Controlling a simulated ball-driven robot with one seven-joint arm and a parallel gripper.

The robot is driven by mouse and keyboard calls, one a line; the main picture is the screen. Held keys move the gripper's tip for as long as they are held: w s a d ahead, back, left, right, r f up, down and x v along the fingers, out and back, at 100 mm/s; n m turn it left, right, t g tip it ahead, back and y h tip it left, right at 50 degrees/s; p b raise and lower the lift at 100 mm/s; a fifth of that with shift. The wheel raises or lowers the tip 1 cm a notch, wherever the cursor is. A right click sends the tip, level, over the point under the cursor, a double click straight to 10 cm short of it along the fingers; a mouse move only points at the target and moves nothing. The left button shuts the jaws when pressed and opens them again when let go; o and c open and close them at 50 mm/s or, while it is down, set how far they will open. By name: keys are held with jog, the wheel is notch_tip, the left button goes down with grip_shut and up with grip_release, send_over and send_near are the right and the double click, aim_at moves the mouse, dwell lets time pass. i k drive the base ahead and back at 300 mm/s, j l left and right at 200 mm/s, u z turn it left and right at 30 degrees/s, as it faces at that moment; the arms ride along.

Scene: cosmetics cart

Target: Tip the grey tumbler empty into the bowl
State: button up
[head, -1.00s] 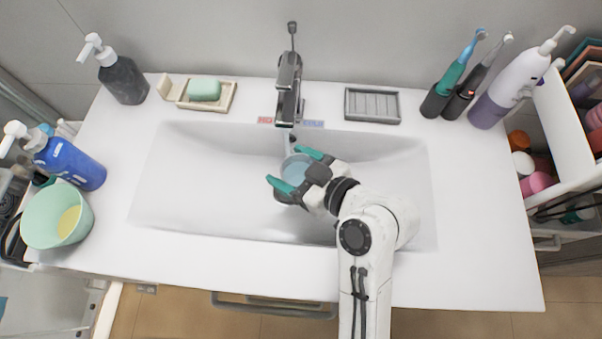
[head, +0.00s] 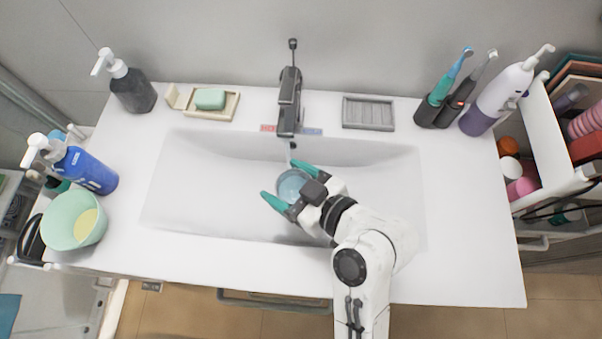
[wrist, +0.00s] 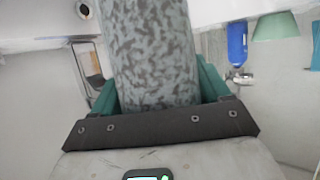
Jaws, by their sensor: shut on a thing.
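The grey tumbler (wrist: 152,50) shows in the wrist view as a speckled grey cylinder between my teal fingers. In the head view I look down into its mouth (head: 291,186), where bluish liquid shows. My gripper (head: 279,179) is shut around the tumbler's side and holds it roughly upright over the sink basin, just in front of the tap. The mint-green bowl (head: 60,216) stands at the counter's left end with something yellow inside. Part of it also shows at the upper right of the wrist view (wrist: 275,27).
A blue pump bottle (head: 90,172) stands just behind the bowl, and a dark pump bottle (head: 132,92) farther back. The tap (head: 289,100) rises behind the tumbler. A soap dish (head: 226,110) and a grey tray (head: 368,113) line the back. The left of the basin (head: 195,190) is clear.

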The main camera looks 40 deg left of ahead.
aim_at(75, 218)
jog(key=k, duration=0.95)
